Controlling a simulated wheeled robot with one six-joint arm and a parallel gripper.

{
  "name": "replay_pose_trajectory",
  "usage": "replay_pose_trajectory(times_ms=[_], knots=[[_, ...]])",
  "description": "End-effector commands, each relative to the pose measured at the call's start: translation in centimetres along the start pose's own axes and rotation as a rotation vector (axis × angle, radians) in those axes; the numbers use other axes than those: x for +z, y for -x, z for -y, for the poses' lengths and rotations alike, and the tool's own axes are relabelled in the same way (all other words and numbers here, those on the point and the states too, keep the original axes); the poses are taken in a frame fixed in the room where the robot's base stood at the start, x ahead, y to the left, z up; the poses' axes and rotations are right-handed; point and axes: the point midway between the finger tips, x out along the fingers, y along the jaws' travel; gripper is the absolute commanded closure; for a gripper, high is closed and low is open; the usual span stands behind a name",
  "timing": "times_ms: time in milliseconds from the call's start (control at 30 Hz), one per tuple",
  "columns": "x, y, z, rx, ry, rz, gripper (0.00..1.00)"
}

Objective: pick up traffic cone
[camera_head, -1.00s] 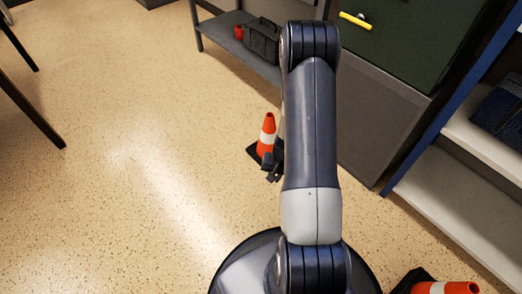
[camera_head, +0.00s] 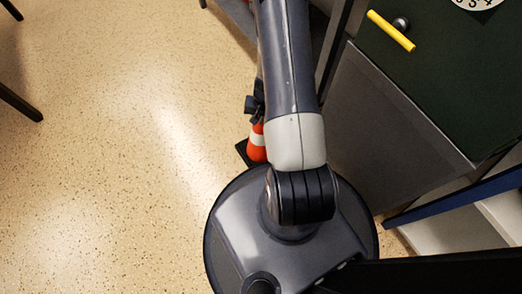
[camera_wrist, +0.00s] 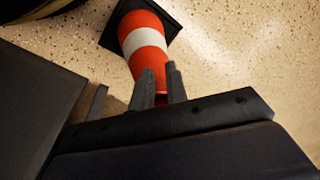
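The traffic cone (camera_head: 257,147) is orange with a white band and a black square base. In the head view it is beside my round base, partly hidden by my arm. It also shows in the wrist view (camera_wrist: 144,42), with its base at the top and its narrow end toward my gripper. My gripper (camera_wrist: 160,82) has its two fingers close together at the cone's narrow end, with orange showing between them. In the head view my gripper (camera_head: 256,103) is at the cone's top. Whether the fingers press on the cone cannot be told.
A dark green and grey cabinet (camera_head: 400,120) with a yellow handle (camera_head: 391,30) stands to the right. A white shelf (camera_head: 450,232) with a blue edge is at the lower right. Dark furniture legs (camera_head: 18,102) are at the left. Speckled floor (camera_head: 110,170) is clear at left.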

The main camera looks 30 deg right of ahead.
Motion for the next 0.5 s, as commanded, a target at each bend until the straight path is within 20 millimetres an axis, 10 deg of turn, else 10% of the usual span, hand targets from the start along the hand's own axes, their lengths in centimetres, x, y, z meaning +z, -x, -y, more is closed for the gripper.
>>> replay_pose_trajectory(times_ms=[500], knots=[[-0.2, -5.5, -0.1, 0.001, -0.001, -0.005, 0.84]])
